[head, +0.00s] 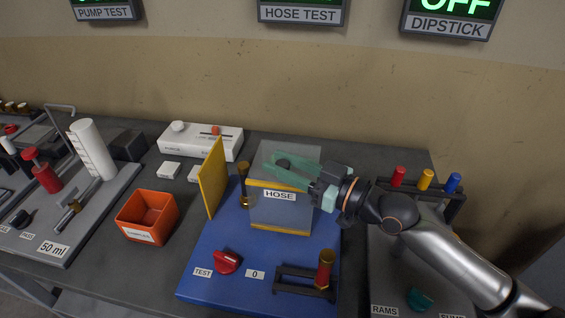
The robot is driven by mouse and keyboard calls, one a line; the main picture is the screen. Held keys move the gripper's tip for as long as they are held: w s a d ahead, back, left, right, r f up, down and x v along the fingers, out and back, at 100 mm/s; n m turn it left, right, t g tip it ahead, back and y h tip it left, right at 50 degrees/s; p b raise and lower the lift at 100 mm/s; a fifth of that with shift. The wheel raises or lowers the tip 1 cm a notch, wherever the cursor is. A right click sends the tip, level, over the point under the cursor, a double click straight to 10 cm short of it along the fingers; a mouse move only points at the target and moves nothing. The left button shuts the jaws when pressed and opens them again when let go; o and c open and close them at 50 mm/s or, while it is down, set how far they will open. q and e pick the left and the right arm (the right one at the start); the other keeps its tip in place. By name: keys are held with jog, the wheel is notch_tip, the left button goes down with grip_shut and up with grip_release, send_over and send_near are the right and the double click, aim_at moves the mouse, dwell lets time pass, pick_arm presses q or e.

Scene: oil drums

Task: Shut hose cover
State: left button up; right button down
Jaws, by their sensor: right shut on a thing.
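The hose cover (266,212) is a clear box-like guard with yellow edging and a HOSE label, on the blue base plate (215,272). My right gripper (298,178) reaches in from the right at the cover's upper right part. Its teal fingers are shut on the cover, and part of them shows through the clear panel. How far the cover stands open is hard to tell through the clear material. A yellow panel (212,178) stands upright at its left. My left gripper is not in view.
On the blue plate are a red TEST knob (227,261) and a brass fitting in a black rack (304,285). An orange bin (147,215) stands to the left. A white box (200,142) is behind. A rack with coloured handles (425,180) is at right, near my arm.

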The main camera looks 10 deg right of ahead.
dwell(0.8)
jog(key=shift+w+a+r, duration=0.1)
jog(key=shift+a, duration=0.1)
jog(key=w+a+p, duration=0.3)
jog(key=a, duration=0.5)
jog(key=shift+w, duration=0.15)
jog(key=c, duration=1)
grip_release()
jog(key=o, duration=0.4)
jog(key=shift+a, duration=0.15)
